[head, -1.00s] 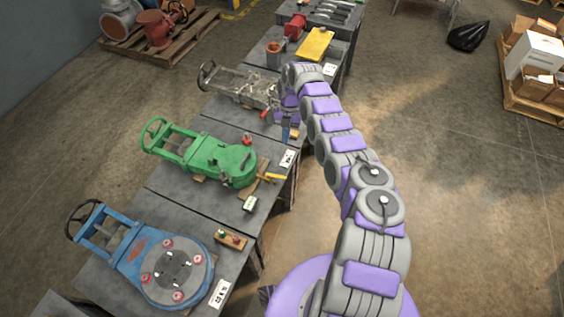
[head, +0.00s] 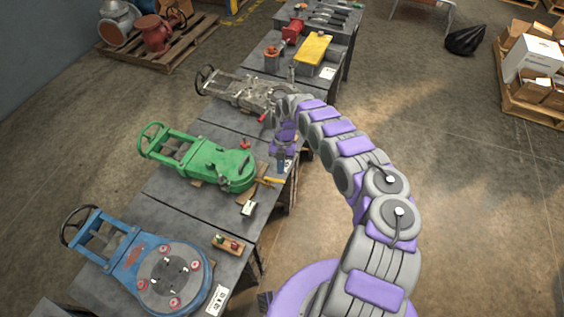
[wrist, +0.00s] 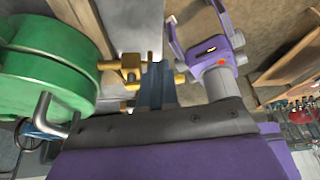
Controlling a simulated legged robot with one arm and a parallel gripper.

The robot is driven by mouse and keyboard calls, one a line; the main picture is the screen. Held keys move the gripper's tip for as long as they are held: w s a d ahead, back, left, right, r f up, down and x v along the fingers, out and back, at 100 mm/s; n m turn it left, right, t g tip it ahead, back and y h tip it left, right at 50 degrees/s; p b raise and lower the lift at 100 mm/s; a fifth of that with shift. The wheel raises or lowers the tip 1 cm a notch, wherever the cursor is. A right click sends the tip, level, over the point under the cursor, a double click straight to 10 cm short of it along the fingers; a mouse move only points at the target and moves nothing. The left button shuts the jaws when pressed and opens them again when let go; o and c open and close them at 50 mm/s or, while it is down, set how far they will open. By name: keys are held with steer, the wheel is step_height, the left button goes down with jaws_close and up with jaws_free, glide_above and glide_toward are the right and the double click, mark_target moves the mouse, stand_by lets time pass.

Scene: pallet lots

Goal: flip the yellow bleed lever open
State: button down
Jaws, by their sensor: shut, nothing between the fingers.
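The yellow bleed lever (head: 271,181) sticks out from the right side of the green valve (head: 230,170) on the middle bench. In the wrist view, the yellow lever (wrist: 130,68) and its fitting show right of the green valve body (wrist: 45,75). My gripper (head: 281,166) is over the bench's right edge, just beyond the lever in the head view. In the wrist view, my gripper's blue-grey fingers (wrist: 157,80) are together and empty, close to the right of the yellow fitting. I cannot tell whether they touch it.
A blue valve (head: 130,265) lies on the near bench and a grey valve (head: 245,92) on the farther one. A small box (head: 248,208) and a wooden block with buttons (head: 228,244) sit along the bench edge. The floor to the right is open.

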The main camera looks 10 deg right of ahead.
mark_target(279, 180)
steer(key=shift+s+a, duration=0.25)
steer(key=shift+s, duration=0.4)
steer(key=shift+s+a+r+m+p, duration=0.1)
steer(key=shift+s+r+m+p, duration=0.25)
steer(key=shift+p, duration=0.85)
steer(key=shift+s+a+f+m+p, duration=0.1)
steer(key=shift+s+m+p, duration=0.35)
steer(key=shift+p, duration=0.65)
steer(key=shift+s+f+m+t+y+p, duration=0.1)
steer(key=shift+f+m+t+y+p, duration=0.25)
steer(key=shift+p, duration=0.25)
